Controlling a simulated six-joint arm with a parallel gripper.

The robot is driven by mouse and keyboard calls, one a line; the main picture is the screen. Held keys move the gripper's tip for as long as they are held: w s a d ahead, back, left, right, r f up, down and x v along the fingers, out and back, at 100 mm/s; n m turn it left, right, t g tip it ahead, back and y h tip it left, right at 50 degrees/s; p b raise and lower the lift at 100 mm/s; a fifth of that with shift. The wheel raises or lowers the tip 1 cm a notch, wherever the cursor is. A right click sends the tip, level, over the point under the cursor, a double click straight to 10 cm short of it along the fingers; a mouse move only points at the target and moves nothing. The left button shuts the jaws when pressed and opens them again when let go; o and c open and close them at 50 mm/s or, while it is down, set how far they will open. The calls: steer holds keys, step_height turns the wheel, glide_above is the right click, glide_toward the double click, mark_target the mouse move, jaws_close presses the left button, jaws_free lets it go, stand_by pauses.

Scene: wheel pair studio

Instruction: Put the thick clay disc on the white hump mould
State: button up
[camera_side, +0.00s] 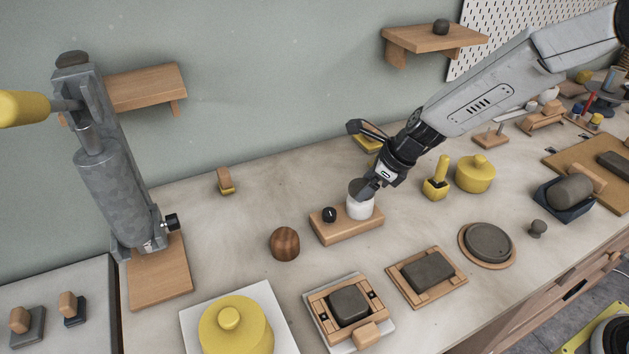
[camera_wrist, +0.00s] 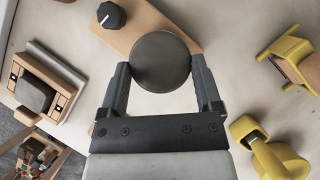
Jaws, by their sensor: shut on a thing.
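The thick clay disc (camera_wrist: 160,62) is dark grey and round, and sits between the fingertips of my gripper (camera_wrist: 163,75) in the wrist view. My gripper (camera_side: 362,187) is shut on it. In the side view my gripper is right over the white hump mould (camera_side: 360,209), which stands at the right end of a wooden base (camera_side: 345,228) with a black knob (camera_side: 329,214). The fingers partly hide the disc there, and I cannot tell whether it touches the mould. In the wrist view the disc covers the mould, while the base (camera_wrist: 140,22) and knob (camera_wrist: 110,15) show.
A wooden dome (camera_side: 285,244) stands left of the base. Yellow pieces (camera_side: 435,186) and a yellow lidded pot (camera_side: 475,174) stand to the right. Framed clay blocks (camera_side: 348,304) and a round grey slab (camera_side: 488,243) lie in front. A lever press (camera_side: 120,180) stands at the left.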

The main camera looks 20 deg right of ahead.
steer(key=shift+f, duration=0.15)
steer(key=o, duration=1.1)
steer(key=shift+s+r, duration=0.1)
steer(key=shift+r, duration=0.3)
steer(key=shift+v, duration=5.8)
steer(key=shift+d+f, duration=0.1)
